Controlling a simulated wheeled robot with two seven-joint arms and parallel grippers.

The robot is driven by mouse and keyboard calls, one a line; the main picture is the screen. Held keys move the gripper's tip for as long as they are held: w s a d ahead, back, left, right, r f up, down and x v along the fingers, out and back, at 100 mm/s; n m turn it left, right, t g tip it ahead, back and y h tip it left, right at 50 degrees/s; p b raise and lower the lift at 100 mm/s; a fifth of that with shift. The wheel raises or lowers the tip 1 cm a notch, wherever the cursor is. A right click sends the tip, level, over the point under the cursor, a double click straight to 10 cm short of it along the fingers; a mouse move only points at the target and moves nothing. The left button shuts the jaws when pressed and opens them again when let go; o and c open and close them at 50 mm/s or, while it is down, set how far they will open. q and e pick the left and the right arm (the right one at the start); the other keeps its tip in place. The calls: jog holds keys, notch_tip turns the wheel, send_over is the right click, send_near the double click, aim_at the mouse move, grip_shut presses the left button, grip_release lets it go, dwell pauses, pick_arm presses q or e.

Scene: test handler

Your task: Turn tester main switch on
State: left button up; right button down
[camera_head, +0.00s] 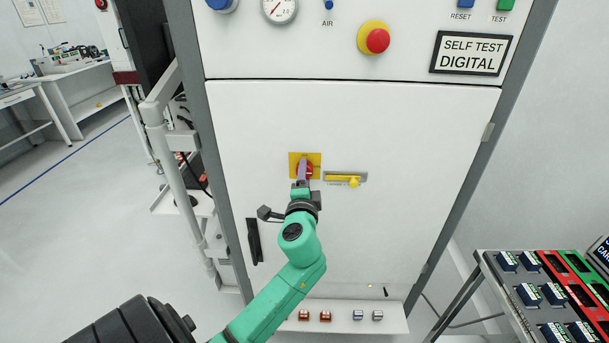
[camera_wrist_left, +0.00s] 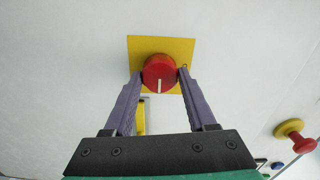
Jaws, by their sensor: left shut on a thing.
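The main switch is a round red knob (camera_head: 310,170) on a square yellow plate (camera_head: 294,158), set in the white cabinet door. In the left wrist view the red knob (camera_wrist_left: 158,68) shows a white line pointing toward the bottom of the picture. My left gripper (camera_head: 303,173) reaches up to the door with its purple fingers on the switch. In the left wrist view my left gripper (camera_wrist_left: 159,78) has one finger on each side of the knob, shut on it. The fingers partly cover the switch in the head view. My right gripper is not in view.
A yellow-handled latch (camera_head: 347,180) sits just right of the switch. Above are a red emergency button (camera_head: 377,41) and a gauge (camera_head: 279,8). A black door handle (camera_head: 254,241) is lower left. A tray rack (camera_head: 530,290) stands lower right.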

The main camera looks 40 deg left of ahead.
pick_arm(q)
jog(key=o, duration=1.4)
jog(key=b+v, duration=0.5)
jog(key=v, duration=0.9)
jog(key=shift+s+d, duration=0.2)
